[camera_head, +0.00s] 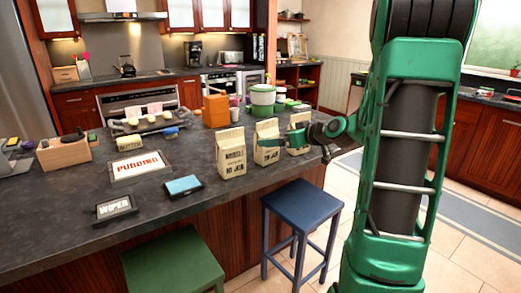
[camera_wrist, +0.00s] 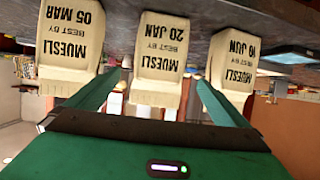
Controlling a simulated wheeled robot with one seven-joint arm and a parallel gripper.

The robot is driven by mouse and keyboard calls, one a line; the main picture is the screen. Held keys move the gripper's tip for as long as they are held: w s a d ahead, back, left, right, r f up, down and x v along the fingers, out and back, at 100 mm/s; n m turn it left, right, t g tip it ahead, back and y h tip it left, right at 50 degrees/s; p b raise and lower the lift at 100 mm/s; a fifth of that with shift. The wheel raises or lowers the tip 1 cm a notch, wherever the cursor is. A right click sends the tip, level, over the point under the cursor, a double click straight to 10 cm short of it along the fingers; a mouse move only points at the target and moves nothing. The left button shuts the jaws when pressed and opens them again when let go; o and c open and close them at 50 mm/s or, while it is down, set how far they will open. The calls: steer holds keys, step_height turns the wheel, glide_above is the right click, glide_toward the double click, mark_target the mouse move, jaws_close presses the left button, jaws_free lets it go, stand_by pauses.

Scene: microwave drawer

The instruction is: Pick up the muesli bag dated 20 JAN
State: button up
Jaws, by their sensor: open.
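The muesli bag dated 20 JAN (camera_wrist: 160,62) is the middle of three cream paper bags in the wrist view, which shows them upside down. In the head view it is the middle bag (camera_head: 266,143) on the dark counter. My gripper (camera_wrist: 160,78) is open, with one green finger on each side of this bag in the wrist picture. I cannot tell how far the fingertips reach around it. In the head view my gripper (camera_head: 310,133) is at the right-hand bag and partly covers it.
The 05 MAR bag (camera_wrist: 70,45) stands left in the wrist view, the 10 JUN bag (camera_wrist: 235,62) right. The latter is leftmost in the head view (camera_head: 231,152). A blue stool (camera_head: 302,203) and green stool (camera_head: 173,262) stand before the counter (camera_head: 80,217).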

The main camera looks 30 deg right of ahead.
mark_target(267, 137)
steer(key=x, duration=0.7)
steer(key=shift+w, duration=0.45)
steer(key=shift+r, duration=0.15)
steer(key=c, duration=1.5)
